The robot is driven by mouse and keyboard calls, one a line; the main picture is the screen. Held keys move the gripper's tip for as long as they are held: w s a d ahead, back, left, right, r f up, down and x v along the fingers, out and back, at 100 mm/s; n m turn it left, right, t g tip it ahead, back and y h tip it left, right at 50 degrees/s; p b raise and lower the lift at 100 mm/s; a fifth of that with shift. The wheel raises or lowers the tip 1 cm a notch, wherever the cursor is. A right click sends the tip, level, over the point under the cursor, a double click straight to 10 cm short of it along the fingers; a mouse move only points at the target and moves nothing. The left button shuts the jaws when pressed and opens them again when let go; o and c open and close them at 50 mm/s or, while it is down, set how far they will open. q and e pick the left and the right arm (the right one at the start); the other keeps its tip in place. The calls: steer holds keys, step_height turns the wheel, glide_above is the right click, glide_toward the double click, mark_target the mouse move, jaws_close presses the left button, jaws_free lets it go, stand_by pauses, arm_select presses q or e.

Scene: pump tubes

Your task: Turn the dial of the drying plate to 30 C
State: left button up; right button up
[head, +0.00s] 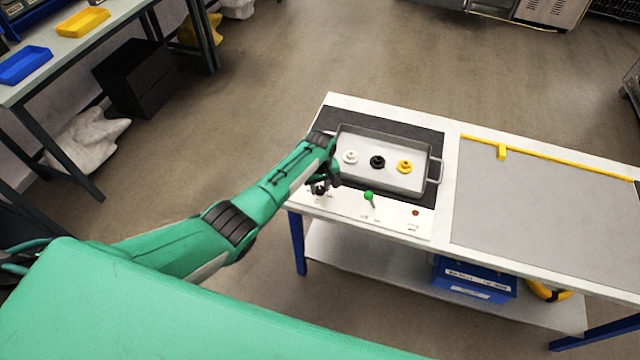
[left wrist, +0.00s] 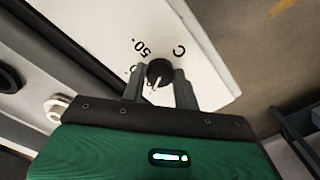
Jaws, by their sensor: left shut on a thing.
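The drying plate's dial is a black round knob with a white pointer line, on the white front panel (head: 390,216) of the table. The dial (left wrist: 160,73) shows best in the left wrist view, with a "50" and a "C" printed near it; other markings are partly hidden. In the head view the dial (head: 319,189) is small and partly behind my gripper. My left gripper (head: 326,184) is at the panel's left end. In the left wrist view its two fingers (left wrist: 159,88) stand on either side of the dial, shut on it. My right gripper is not in view.
A grey tray (head: 437,172) with white, black and yellow ring-shaped parts stands on the dark plate just behind the panel. A green-topped lever (head: 369,196) stands right of the dial. A grey mat (head: 545,205) with a yellow strip lies to the right, mostly clear.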

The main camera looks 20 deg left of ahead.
mark_target(320, 189)
arm_select(q)
steer(key=shift+w+r+n, duration=0.1)
steer(key=shift+n, duration=0.2)
steer(key=o, duration=1)
steer(key=shift+c, duration=0.2)
step_height(320, 189, up, 14)
steer(key=b, duration=0.1)
steer(key=shift+f, duration=0.2)
